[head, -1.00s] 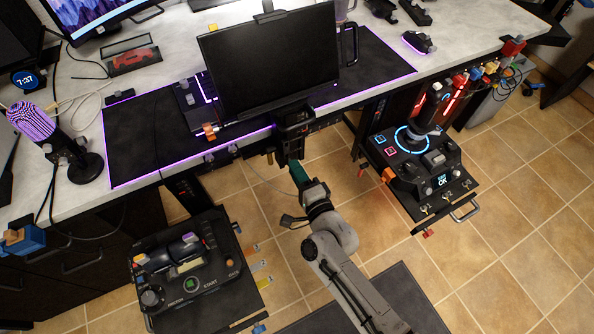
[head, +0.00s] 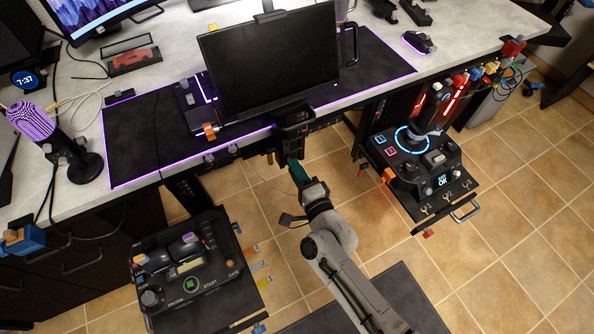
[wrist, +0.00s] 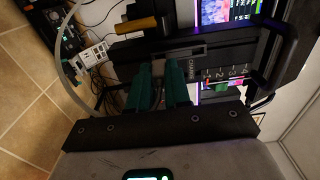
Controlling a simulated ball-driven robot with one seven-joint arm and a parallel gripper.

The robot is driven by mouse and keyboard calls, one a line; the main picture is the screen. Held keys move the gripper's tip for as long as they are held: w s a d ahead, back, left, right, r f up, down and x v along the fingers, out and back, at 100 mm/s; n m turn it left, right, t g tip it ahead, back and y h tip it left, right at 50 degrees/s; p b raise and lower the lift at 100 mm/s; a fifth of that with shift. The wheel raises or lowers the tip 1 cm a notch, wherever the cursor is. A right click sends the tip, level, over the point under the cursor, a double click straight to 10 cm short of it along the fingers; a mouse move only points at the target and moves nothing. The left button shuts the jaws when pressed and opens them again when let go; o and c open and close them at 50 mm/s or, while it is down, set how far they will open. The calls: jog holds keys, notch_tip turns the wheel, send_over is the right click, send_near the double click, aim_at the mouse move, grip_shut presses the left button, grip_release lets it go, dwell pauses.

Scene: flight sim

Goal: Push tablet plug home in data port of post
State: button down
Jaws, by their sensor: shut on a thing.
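My gripper (head: 295,166) reaches up under the desk edge, below the large dark tablet (head: 268,60). In the wrist view its two green fingers (wrist: 157,82) are close together, shut on a small dark grey piece (wrist: 158,96), which seems to be the tablet plug. The fingers cover most of it. In the head view a black holder (head: 293,117) shows there. The data port is hidden, so I cannot tell how deep the plug sits.
A pale cable (wrist: 62,60) curves down the left of the wrist view; a thin cable also hangs near my gripper in the head view. An orange-brown bar (wrist: 137,26) lies above the fingers. Control panels stand at lower left (head: 190,265) and right (head: 425,165).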

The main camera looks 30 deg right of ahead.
jog(key=shift+w, duration=0.8)
jog(key=c, duration=1)
grip_release()
jog(key=s+b, duration=0.1)
jog(key=s, duration=0.9)
jog(key=shift+s, duration=0.35)
